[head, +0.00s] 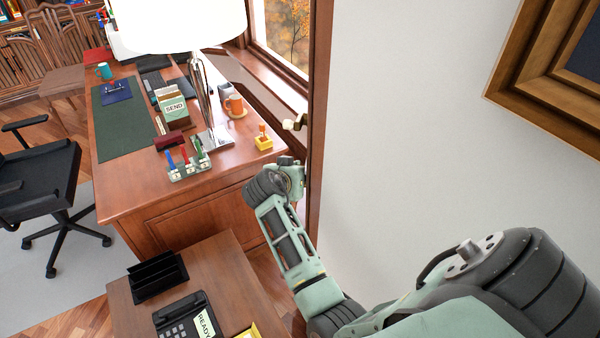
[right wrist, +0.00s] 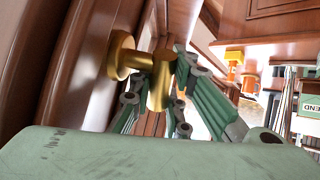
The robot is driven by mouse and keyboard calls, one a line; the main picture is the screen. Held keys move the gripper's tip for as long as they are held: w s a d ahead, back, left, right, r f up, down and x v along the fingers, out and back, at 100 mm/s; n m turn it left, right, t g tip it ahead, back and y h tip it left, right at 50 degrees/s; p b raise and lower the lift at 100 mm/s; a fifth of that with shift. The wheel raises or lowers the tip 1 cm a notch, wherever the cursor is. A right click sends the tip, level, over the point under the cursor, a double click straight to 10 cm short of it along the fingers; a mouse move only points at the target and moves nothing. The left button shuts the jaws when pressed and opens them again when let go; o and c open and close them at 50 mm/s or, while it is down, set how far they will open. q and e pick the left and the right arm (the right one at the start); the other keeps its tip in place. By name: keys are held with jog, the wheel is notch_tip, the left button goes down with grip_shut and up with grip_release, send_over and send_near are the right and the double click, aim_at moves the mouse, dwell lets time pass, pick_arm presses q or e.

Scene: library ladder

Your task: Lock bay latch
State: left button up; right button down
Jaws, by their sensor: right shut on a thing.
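The brass latch handle (right wrist: 162,80) stands out from a round brass base (right wrist: 121,54) on a dark wood frame in the right wrist view. My right gripper (right wrist: 162,92) is shut on it, with green fingers on either side of the brass bar. In the head view my right gripper (head: 294,172) is by the wooden window frame, past the near end of the desk; its fingertips are hard to make out there. My left gripper is in neither view.
A wooden desk (head: 200,205) stands left of my right arm, with a yellow block (head: 264,143), an orange mug (head: 235,105) and a lamp (head: 172,25). A low table with a phone (head: 185,318) is in front. A white wall (head: 410,130) is at right.

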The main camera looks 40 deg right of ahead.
jog(key=shift+r, duration=0.1)
jog(key=c, duration=1.9)
grip_release()
jog(key=shift+c, duration=0.2)
